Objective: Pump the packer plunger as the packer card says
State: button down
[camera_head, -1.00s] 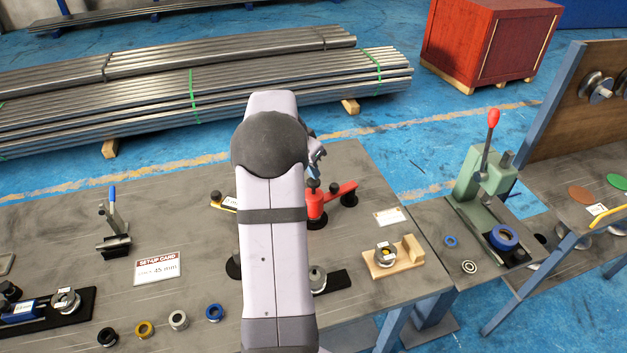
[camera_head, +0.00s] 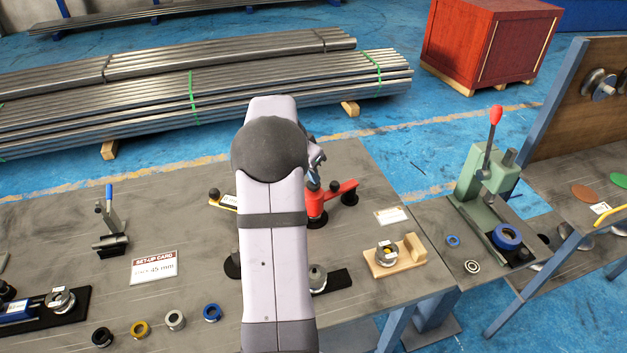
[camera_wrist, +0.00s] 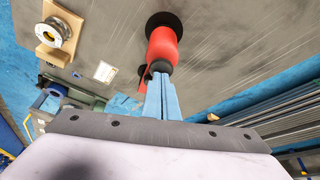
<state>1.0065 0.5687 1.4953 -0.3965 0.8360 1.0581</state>
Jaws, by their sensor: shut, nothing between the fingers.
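The red packer (camera_head: 316,212) stands on the grey bench just right of my arm, with a red side arm reaching right. Its upright red body also shows in the wrist view (camera_wrist: 165,47). The black plunger knob (camera_wrist: 160,68) tops that body. My gripper (camera_wrist: 161,78) has its blue fingers shut together with nothing between them, right at the knob; whether they touch it I cannot tell. In the head view my gripper (camera_head: 313,178) is partly hidden behind my arm. A small pale card (camera_head: 392,215) lies right of the packer, its writing too small to read.
A wooden block with a metal ring (camera_head: 385,254) sits at the bench's right. A green press (camera_head: 482,190) with a red-knobbed lever stands beyond it. A set-up card (camera_head: 153,267) and several rings lie left of my arm.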

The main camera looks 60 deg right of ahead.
dwell(0.3)
jog(key=shift+r+p, duration=1.1)
jog(key=shift+r, duration=0.4)
notch_tip(320, 180, up, 6)
jog(key=p, duration=0.4)
dwell(0.3)
